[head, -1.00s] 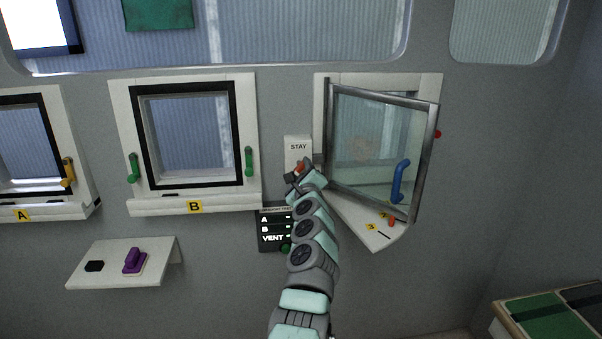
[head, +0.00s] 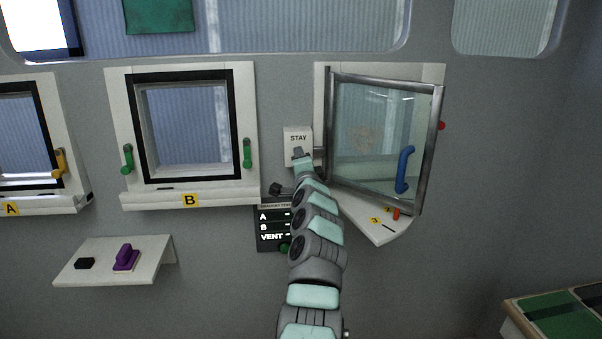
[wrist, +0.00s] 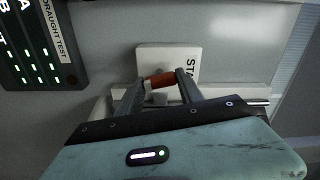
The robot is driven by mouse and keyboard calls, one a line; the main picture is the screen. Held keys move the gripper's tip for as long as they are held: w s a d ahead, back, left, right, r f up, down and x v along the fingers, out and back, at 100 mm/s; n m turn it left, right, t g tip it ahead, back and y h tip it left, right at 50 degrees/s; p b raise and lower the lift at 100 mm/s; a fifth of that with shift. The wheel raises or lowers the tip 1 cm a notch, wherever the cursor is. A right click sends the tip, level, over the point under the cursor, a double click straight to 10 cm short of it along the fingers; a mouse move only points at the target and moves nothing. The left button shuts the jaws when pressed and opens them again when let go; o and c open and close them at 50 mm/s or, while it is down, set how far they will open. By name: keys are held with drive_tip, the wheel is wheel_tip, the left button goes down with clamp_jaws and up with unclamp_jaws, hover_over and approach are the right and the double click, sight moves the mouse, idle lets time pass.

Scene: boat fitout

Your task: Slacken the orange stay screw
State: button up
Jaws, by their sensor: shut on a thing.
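The orange stay screw (wrist: 160,80) shows in the wrist view, with my gripper's two fingers (wrist: 158,88) closed on either side of it. It sits in front of a white block marked STAY (wrist: 185,58). In the head view, the STAY block (head: 298,135) is on the wall just left of the open window, and my gripper (head: 301,158) is at its lower part. The screw itself is hidden there by my gripper. The open window pane (head: 375,140) in its grey frame is swung out, with a blue handle (head: 405,170) on it.
A black draught test panel (head: 272,226) is left of my arm and shows at upper left in the wrist view (wrist: 42,45). A shelf with numbered marks (head: 372,225) and an orange-red peg (head: 396,214) lies under the pane. Window B (head: 187,125) is to the left.

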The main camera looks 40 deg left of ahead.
drive_tip(key=shift+f+n+b, duration=0.2)
drive_tip(key=shift+n+b, duration=2.6)
drive_tip(key=shift+n, duration=3.6)
drive_tip(key=o, duration=1.4)
drive_tip(key=shift+r, duration=0.15)
drive_tip(key=shift+b+v, duration=0.95)
drive_tip(key=shift+v, duration=4.45)
